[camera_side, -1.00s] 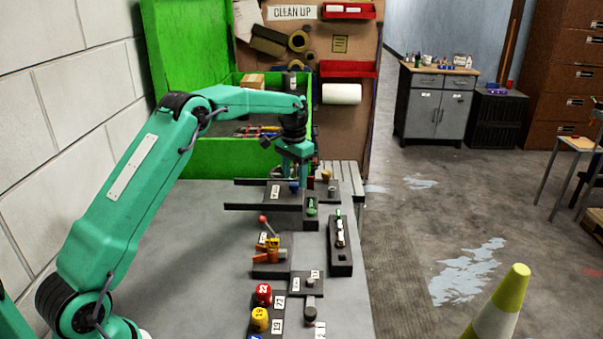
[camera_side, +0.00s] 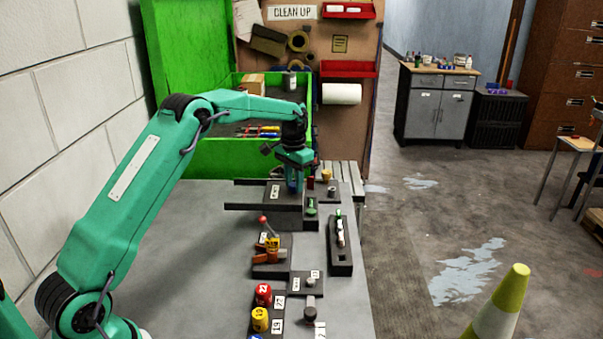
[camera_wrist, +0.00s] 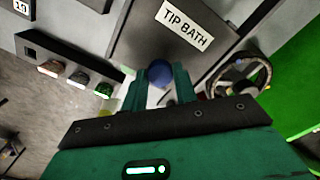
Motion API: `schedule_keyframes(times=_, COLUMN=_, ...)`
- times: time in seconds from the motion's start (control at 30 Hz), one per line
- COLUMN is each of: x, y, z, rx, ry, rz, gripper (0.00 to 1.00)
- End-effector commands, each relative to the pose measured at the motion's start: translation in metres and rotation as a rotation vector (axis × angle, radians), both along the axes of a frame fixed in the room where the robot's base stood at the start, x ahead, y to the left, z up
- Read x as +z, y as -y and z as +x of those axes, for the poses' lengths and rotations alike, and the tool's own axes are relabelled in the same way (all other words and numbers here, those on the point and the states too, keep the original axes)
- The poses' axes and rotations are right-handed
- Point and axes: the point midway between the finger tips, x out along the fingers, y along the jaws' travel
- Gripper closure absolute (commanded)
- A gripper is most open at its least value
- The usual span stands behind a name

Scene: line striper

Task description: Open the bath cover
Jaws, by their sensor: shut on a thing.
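The bath cover (camera_wrist: 135,38) is a dark flat plate with a white "TIP BATH" label (camera_wrist: 182,20) in the wrist view. The same dark unit shows in the side view (camera_side: 258,207), at the far end of the grey table. A round blue knob (camera_wrist: 161,70) stands at the cover's near edge. My gripper (camera_wrist: 161,84) is shut on the blue knob, with one green finger on each side of it. In the side view my gripper (camera_side: 294,186) points down over the unit and largely hides the knob. The cover looks flat and closed.
A black handwheel (camera_wrist: 240,75) is close beside my fingers in the wrist view. A dark block with several coloured caps (camera_wrist: 80,75) lies on the other side. An orange valve with a red-tipped lever (camera_side: 269,245) stands nearer on the table. A green bin (camera_side: 215,158) stands behind.

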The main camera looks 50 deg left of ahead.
Motion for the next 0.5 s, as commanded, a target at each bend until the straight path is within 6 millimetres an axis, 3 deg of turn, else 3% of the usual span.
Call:
schedule_keyframes(times=0.23, x=0.001, y=-0.018, z=-0.017, rx=0.003, ry=0.0, rz=0.0, gripper=1.0)
schedule_keyframes(times=0.5, x=0.002, y=-0.054, z=-0.053, rx=0.005, ry=0.001, rz=0.0, gripper=1.0)
